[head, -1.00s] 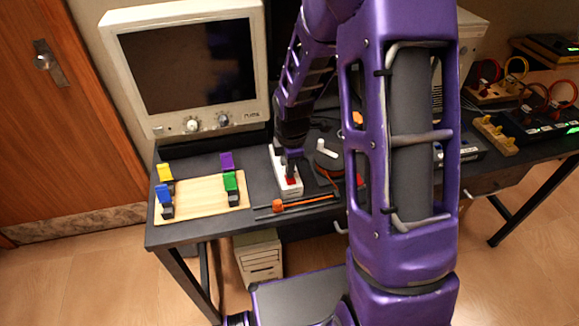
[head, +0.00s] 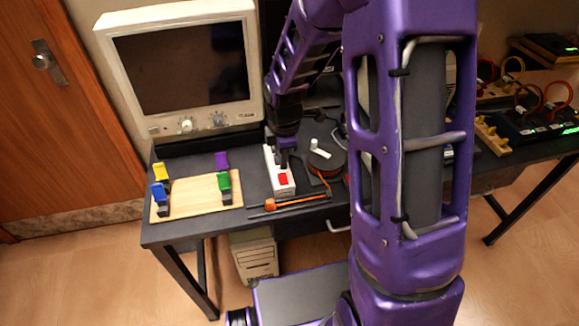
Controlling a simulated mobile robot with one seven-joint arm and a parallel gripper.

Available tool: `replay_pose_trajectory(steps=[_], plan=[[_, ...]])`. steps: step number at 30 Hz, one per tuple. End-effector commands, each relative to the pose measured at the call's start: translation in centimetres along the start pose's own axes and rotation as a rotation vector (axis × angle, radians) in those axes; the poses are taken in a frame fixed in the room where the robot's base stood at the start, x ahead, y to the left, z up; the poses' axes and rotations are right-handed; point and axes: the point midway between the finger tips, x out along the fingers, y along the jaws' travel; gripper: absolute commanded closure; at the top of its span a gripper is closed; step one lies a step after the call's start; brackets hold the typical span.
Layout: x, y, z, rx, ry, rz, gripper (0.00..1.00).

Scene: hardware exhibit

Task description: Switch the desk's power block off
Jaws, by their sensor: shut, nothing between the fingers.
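The power block (head: 285,188) is a white strip on the dark desk (head: 160,233), with a red switch (head: 282,180) near its front end. My gripper (head: 284,163) is shut and empty, pointing down over the block just behind the red switch. It hides part of the block's middle. I cannot tell whether its tips touch the block. The red switch is in clear view; its on or off position is too small to tell.
A wooden board (head: 190,207) with coloured clips lies to the left. An orange-handled screwdriver (head: 270,204) lies in front of the block. A dark reel (head: 327,160) stands close to its right. A monitor (head: 182,70) stands behind. My arm hides the desk's middle right.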

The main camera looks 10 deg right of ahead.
Motion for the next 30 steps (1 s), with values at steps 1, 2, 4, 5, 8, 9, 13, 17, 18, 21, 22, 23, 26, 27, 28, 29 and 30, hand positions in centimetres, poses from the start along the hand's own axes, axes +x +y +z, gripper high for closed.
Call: replay_pose_trajectory(steps=[1,2,4,5,8,9,13,17,18,21,22,23,26,27,28,29,30], plan=[[-1.7,0.3,0.2,0.004,-0.001,0.011,1.0],[-2.4,0.3,0.2,0.005,-0.001,0.011,1.0],[-4.1,0.4,0.2,0.003,-0.001,0.011,1.0],[-4.8,0.3,0.2,0.003,-0.001,0.011,1.0],[-6.7,0.4,0.2,0.003,0.0,0.01,1.0],[-7.4,0.5,0.1,0.003,0.0,0.011,1.0],[-8.8,0.5,0.1,0.002,-0.001,0.009,1.0],[-9.4,0.5,0.1,0.002,0.0,0.008,1.0],[-9.5,0.5,0.1,0.002,0.0,0.008,1.0],[-9.5,0.5,0.1,0.002,0.0,0.007,1.0],[-9.5,0.5,0.1,0.002,0.0,0.007,1.0],[-9.5,0.5,0.1,0.002,0.0,0.007,1.0],[-9.5,0.5,0.1,0.002,0.0,0.008,1.0],[-9.5,0.5,0.1,0.001,0.0,0.008,1.0],[-9.5,0.5,0.1,0.0,0.001,0.008,1.0],[-9.4,0.5,0.0,-0.002,0.001,0.008,1.0],[-9.4,0.4,-0.2,-0.007,0.002,0.008,1.0]])
